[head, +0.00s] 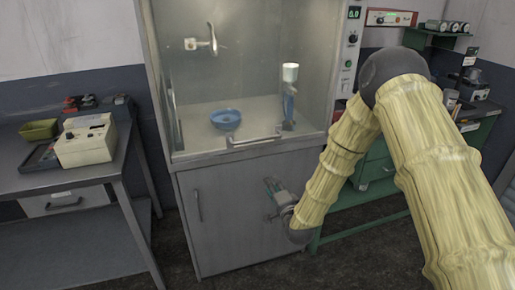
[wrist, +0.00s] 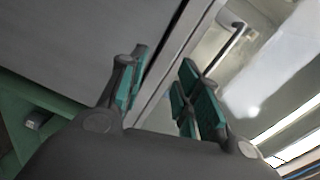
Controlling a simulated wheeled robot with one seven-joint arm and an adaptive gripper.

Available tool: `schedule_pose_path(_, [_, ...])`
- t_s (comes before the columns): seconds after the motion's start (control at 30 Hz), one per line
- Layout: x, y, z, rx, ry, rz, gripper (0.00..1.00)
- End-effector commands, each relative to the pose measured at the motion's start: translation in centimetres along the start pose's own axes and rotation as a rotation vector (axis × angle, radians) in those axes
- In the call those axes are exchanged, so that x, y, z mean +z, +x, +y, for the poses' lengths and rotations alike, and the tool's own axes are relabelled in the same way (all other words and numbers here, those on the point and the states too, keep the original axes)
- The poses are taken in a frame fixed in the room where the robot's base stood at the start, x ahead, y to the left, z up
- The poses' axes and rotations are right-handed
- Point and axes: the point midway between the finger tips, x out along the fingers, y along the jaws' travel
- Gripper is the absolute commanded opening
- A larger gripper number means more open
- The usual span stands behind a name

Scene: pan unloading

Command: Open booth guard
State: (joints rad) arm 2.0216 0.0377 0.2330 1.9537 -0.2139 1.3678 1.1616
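The booth (head: 162,90) is a tall metal cabinet with a clear guard (head: 245,75) across its front. The guard looks lowered, with its bottom edge near the booth's sill. A metal bar handle (head: 253,141) runs along that edge; a bar that looks like this handle shows in the wrist view (wrist: 236,40), up and right of the fingers. My gripper (head: 273,190) is in front of the cupboard doors, below the handle and apart from it. In the wrist view my gripper (wrist: 160,88) has its green-padded fingers spread with nothing between them.
Behind the guard are a blue bowl (head: 226,119), a blue stand with a white top (head: 290,75) and a tap (head: 203,43). Grey cupboard doors (head: 220,215) are below. A bench (head: 60,185) with a cream device (head: 86,141) stands left, a green workbench (head: 375,165) right.

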Motion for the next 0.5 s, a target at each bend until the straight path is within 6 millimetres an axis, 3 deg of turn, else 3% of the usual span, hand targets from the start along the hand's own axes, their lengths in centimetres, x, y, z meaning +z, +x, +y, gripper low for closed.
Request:
schedule_pose_path(0.1, [-0.6, 3.0, -5.1, -0.157, 0.116, 0.017, 0.33])
schedule_pose_path(0.2, [-0.9, 4.1, -7.7, -0.231, 0.175, 0.017, 0.33])
schedule_pose_path(0.3, [-1.1, 4.7, -9.1, -0.265, 0.202, 0.016, 0.33])
schedule_pose_path(0.5, [-1.2, 6.6, -9.9, -0.27, 0.206, 0.015, 0.33])
